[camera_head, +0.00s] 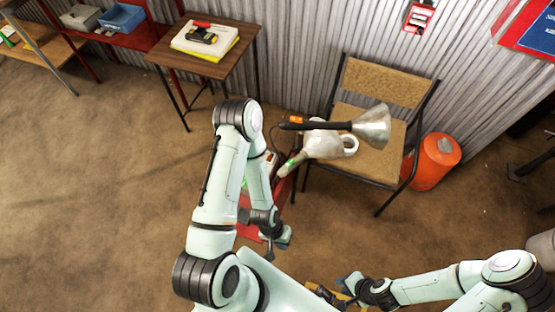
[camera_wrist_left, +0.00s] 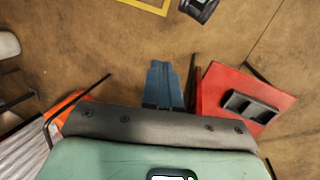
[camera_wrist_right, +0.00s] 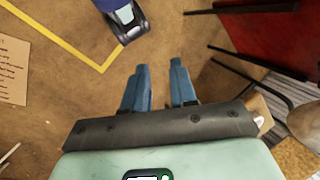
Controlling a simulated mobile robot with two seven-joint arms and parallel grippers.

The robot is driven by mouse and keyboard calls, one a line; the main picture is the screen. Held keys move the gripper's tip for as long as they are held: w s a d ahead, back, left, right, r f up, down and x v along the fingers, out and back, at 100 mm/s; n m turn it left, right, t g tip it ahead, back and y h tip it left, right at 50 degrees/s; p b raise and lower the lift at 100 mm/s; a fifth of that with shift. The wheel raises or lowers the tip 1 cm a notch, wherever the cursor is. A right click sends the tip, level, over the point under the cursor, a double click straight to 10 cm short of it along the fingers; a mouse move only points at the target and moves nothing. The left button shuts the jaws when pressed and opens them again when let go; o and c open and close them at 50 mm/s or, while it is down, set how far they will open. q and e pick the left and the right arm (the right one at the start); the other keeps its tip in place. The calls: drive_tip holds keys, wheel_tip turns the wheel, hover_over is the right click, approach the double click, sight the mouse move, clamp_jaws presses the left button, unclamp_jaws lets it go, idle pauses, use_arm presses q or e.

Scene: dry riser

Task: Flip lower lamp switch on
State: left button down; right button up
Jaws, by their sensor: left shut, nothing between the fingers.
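Two clamp-style lamps show in the head view, over or on the chair seat. The upper lamp (camera_head: 372,127) has a dark handle, a silver shade and an orange patch at its handle end. The lower lamp (camera_head: 322,146) is pale, with a bright green patch (camera_head: 291,163) near its left end; whether that is its switch I cannot tell. My left gripper (camera_head: 283,238) is shut and empty, below the lower lamp in the picture and apart from it; its fingers meet in the left wrist view (camera_wrist_left: 165,64). My right gripper (camera_wrist_right: 158,65) is open and empty. Neither wrist view shows a lamp.
A chair (camera_head: 385,85) stands against the corrugated wall, with an orange bin (camera_head: 437,160) on its right. A small wooden table (camera_head: 222,38) is at the back left. A red surface (camera_wrist_left: 222,90) with a grey tray (camera_wrist_left: 250,106) lies right of my left fingers. Open floor spreads left.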

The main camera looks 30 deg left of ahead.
idle(0.3)
use_arm(q)
drive_tip(key=shift+w, duration=0.1)
use_arm(e)
drive_tip(key=shift+f, duration=0.1)
